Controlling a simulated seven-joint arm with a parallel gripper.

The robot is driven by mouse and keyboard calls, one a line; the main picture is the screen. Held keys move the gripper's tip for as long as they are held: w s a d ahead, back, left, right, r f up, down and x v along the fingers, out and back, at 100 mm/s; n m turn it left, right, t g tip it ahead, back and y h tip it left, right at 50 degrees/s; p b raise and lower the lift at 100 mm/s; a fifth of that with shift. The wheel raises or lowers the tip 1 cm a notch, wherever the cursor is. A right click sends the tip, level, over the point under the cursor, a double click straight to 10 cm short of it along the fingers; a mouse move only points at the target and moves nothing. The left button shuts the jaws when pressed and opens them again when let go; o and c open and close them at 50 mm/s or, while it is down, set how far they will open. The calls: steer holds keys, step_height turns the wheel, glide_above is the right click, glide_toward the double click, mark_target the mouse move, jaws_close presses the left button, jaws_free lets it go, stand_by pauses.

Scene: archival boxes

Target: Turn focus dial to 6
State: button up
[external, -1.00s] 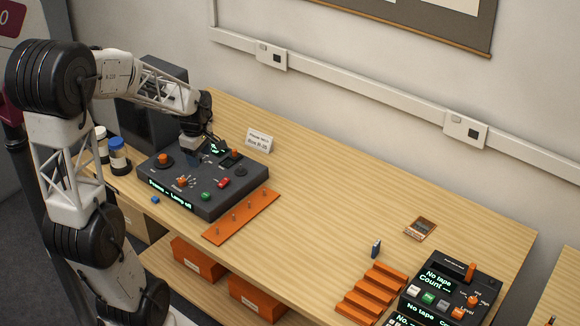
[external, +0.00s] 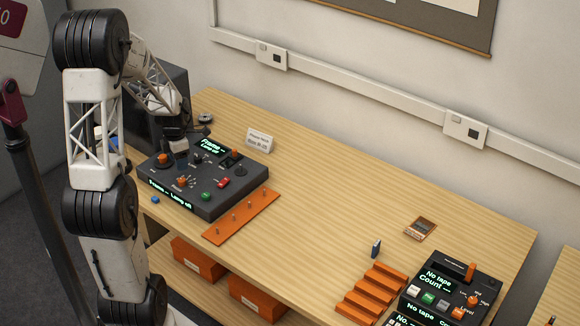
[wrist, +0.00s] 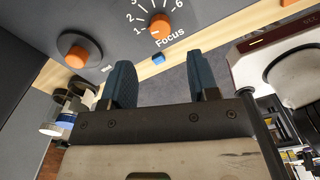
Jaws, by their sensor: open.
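The dark console (external: 225,200) stands on the left of the bench. Its focus dial (external: 181,181) is a small orange knob on the front part of the panel. In the wrist view the focus dial (wrist: 160,27) has the word "Focus" and numbers around it, with 1, 2, 3 and 6 readable; I cannot tell for certain where it points. My gripper (external: 181,160) is over the left back part of the console, beyond the dial. In the wrist view my gripper (wrist: 163,75) has its two blue fingers apart, nothing between them, with the dial ahead of them.
A larger orange knob (wrist: 78,52) sits beside the focus dial. A green button (external: 206,196) and a red switch (external: 224,182) are to its right. A small blue block (external: 155,199) lies by the console's front edge. An orange pegged strip (external: 242,216) lies in front.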

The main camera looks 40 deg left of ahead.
mark_target(180, 180)
steer(key=shift+f, duration=3.95)
steer(key=shift+c, duration=0.3)
steer(key=c, duration=0.9)
steer(key=shift+o, duration=0.2)
